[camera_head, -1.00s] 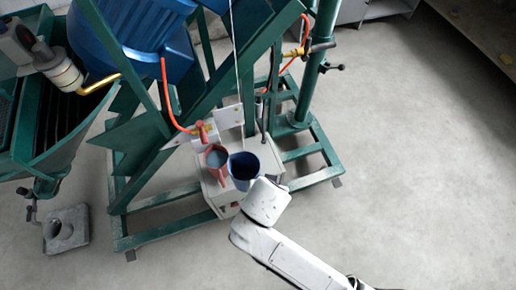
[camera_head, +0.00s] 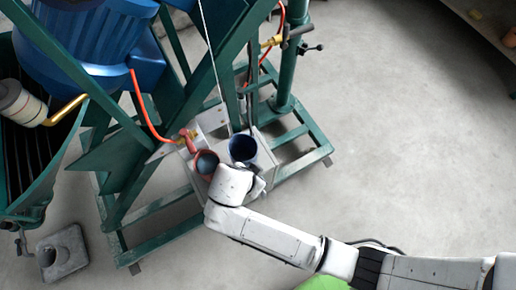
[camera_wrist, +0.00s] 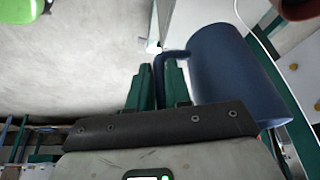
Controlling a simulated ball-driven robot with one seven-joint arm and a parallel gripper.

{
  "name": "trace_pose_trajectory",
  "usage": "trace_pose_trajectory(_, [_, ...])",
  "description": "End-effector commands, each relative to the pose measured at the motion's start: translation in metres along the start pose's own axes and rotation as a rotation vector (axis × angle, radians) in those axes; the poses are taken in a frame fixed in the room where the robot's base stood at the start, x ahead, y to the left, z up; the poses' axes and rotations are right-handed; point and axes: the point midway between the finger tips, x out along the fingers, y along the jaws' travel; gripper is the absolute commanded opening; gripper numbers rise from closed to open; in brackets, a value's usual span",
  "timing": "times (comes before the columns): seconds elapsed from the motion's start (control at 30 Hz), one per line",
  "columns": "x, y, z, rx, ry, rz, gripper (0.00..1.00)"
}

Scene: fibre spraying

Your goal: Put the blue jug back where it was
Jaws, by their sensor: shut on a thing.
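The blue jug (camera_head: 243,148) is over the pale box at the foot of the green frame, up and right of the red jug (camera_head: 206,164). Whether its base touches the box is unclear. In the wrist view the blue jug (camera_wrist: 232,72) is at the right, tilted in the picture, with its handle at its left side. My gripper (camera_wrist: 158,80) is shut on that handle, its green fingers on either side. In the head view my wrist covers the grip. Part of the red jug (camera_wrist: 298,8) shows at the wrist view's upper right corner.
The pale box (camera_head: 262,160) has bare top at the right. An orange hose (camera_head: 140,105) ends in a valve behind the red jug. A thin cable (camera_head: 211,50) hangs above. Green frame beams (camera_head: 150,208) surround the box. A grey block (camera_head: 63,257) lies on the floor; floor at right is clear.

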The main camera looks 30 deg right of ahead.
Motion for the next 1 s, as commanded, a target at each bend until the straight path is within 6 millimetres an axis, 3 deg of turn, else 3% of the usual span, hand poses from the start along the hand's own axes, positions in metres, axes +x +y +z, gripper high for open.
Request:
trace_pose_trajectory(0.03, [0.007,-0.005,-0.008,0.003,0.001,0.002,0.00])
trace_pose_trajectory(0.3, [0.060,-0.021,-0.018,0.000,0.000,0.001,0.00])
trace_pose_trajectory(0.57, [0.079,-0.026,-0.023,0.001,0.000,0.001,0.00])
trace_pose_trajectory(0.77, [0.103,-0.025,-0.012,-0.002,0.001,0.000,0.00])
trace_pose_trajectory(1.0, [0.105,-0.026,-0.011,-0.001,0.000,-0.002,0.00])
